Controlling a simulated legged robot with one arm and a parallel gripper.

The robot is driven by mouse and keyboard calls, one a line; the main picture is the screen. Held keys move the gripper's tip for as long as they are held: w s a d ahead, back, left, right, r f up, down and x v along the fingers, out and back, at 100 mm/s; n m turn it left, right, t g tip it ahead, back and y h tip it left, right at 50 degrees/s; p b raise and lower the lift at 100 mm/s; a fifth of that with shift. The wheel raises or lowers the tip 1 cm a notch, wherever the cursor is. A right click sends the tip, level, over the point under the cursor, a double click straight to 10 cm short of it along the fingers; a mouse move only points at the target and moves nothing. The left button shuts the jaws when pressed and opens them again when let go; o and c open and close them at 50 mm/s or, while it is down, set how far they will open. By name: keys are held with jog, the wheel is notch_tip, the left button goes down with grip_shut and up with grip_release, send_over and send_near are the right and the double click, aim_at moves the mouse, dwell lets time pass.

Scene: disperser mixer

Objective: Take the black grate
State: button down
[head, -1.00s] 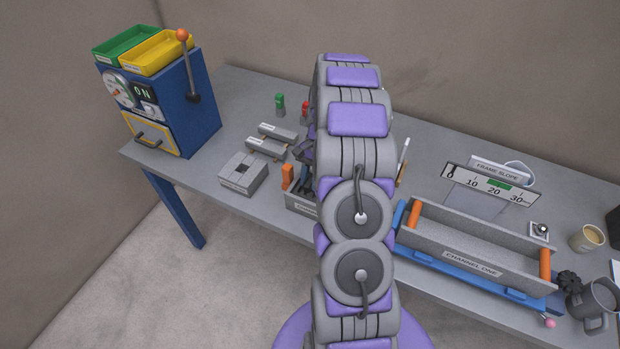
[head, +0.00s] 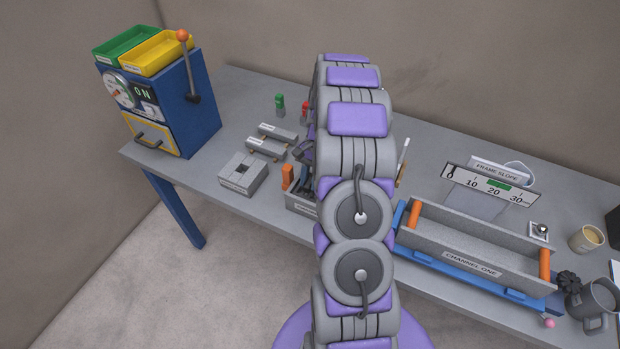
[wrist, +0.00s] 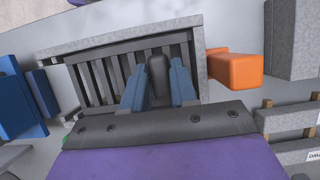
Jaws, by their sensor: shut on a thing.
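In the wrist view, the black grate (wrist: 104,80) shows as dark parallel bars lying within the rim of a grey box (wrist: 68,50). A black upright handle (wrist: 157,70) stands over the bars. My gripper (wrist: 158,82) has its two blue-grey fingers on either side of this handle and is shut on it. The lower part of the grate is hidden behind my gripper. In the head view, the grey box (head: 300,204) is partly visible, and my arm hides the grate.
An orange block (head: 288,176) stands right beside the box. A grey block with a square hole (head: 243,174) and two grey bars (head: 266,148) lie to the left. The channel trough (head: 470,252) is to the right. A blue machine (head: 190,110) stands at the far left.

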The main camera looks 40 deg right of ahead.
jog(key=shift+s+a, duration=0.1)
jog(key=shift+a, duration=0.1)
dwell(0.4)
jog(key=shift+r, duration=0.1)
notch_tip(320, 180, up, 10)
jog(key=p, duration=0.4)
jog(key=shift+p, duration=0.4)
dwell(1.0)
